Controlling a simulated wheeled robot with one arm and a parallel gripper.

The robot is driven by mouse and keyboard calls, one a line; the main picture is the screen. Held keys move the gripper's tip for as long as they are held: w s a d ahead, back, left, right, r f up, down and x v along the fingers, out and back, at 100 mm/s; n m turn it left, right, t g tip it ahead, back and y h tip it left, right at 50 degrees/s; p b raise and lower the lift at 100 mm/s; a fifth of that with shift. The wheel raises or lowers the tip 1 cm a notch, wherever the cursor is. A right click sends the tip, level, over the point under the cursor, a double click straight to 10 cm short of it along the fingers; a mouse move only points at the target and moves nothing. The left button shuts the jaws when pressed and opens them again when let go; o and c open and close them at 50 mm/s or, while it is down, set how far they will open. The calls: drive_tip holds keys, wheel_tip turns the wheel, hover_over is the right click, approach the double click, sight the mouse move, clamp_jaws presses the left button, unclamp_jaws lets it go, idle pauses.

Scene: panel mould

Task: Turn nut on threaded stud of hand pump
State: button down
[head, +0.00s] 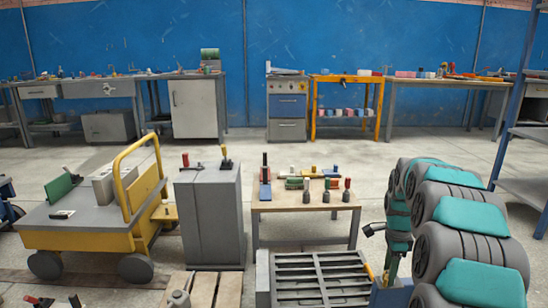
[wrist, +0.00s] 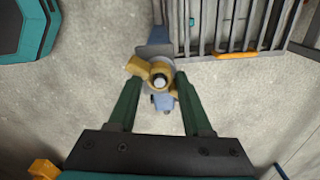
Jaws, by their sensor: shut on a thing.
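In the wrist view, my gripper (wrist: 156,88) has its two dark green fingers on either side of a brass-yellow nut (wrist: 140,67) with projecting lugs. The gripper is shut on the nut. The round pale end of the threaded stud (wrist: 160,82) shows in the nut's middle, pointing toward the camera. Parts of a blue body, likely the hand pump (wrist: 155,50), show beyond and below the nut. The fingertips partly hide the nut's sides, and the thread cannot be made out. In the head view, my arm is at the right, and I cannot make out the nut there.
A grey slatted grate (head: 318,278) lies beside the work spot, with an orange bar (wrist: 237,55) at its edge in the wrist view. A low table (head: 300,202) with several tools, a grey cabinet (head: 210,220) and a yellow cart (head: 75,240) stand further left. Open floor lies behind.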

drive_tip(key=m, duration=0.3)
drive_tip(key=shift+w+a, duration=0.15)
drive_tip(key=shift+a, duration=0.15)
